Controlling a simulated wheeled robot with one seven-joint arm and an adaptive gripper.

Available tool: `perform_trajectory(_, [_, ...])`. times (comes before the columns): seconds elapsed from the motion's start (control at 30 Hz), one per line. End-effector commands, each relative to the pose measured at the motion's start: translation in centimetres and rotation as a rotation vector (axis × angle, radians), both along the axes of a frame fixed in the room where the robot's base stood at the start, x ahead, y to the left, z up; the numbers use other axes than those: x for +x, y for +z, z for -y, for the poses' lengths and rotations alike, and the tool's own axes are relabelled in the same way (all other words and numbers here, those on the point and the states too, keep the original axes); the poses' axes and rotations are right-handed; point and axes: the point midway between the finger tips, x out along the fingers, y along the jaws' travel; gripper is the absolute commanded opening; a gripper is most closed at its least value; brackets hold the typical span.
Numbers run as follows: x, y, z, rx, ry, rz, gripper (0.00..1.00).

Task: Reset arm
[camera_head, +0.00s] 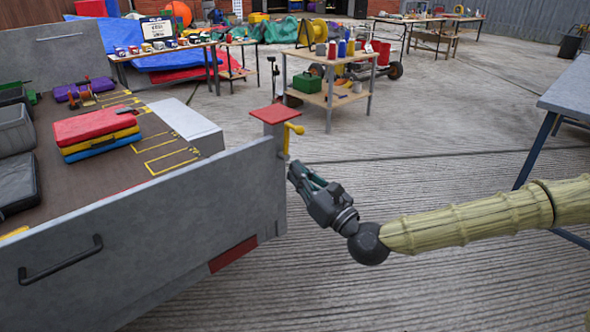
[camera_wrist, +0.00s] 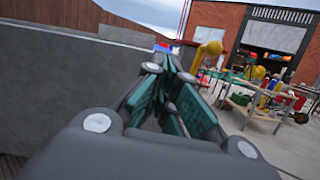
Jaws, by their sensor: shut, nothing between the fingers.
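My gripper (camera_head: 301,176) is in the middle of the head view, at the end of my arm, which reaches in from the right. It is beside the right end of the grey truck bed's side wall (camera_head: 160,220), close to a yellow handle (camera_head: 294,128) under a red square plate (camera_head: 274,113). I cannot tell whether it touches the wall. In the wrist view the gripper's green-padded fingers (camera_wrist: 172,75) are shut with nothing between them.
Red, yellow and blue flat cases (camera_head: 97,132) lie in the truck bed. A wooden cart (camera_head: 330,92) with spools stands behind the gripper. A grey-topped table (camera_head: 570,92) is at the right. Open ribbed concrete (camera_head: 420,280) lies below the arm.

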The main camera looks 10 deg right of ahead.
Motion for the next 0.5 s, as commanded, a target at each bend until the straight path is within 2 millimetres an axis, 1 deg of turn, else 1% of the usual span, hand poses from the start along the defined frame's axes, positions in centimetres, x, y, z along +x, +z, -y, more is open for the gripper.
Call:
perform_trajectory(0.07, [-0.1,-0.6,-0.4,-0.018,0.004,-0.005,0.0])
perform_trajectory(0.17, [-0.6,-2.9,-1.9,-0.091,0.018,-0.023,0.0])
perform_trajectory(0.27, [-1.8,-6.9,-4.1,-0.222,0.046,-0.05,0.0])
perform_trajectory(0.3, [-2.4,-8.8,-5.1,-0.288,0.063,-0.059,0.0])
perform_trajectory(0.37, [-3.6,-11.8,-6.4,-0.392,0.092,-0.071,0.0])
perform_trajectory(0.4, [-4.4,-13.7,-7.2,-0.46,0.112,-0.078,0.0])
perform_trajectory(0.47, [-5.8,-16.6,-8.2,-0.562,0.148,-0.084,0.0])
perform_trajectory(0.5, [-6.8,-18.4,-8.8,-0.631,0.174,-0.084,0.0])
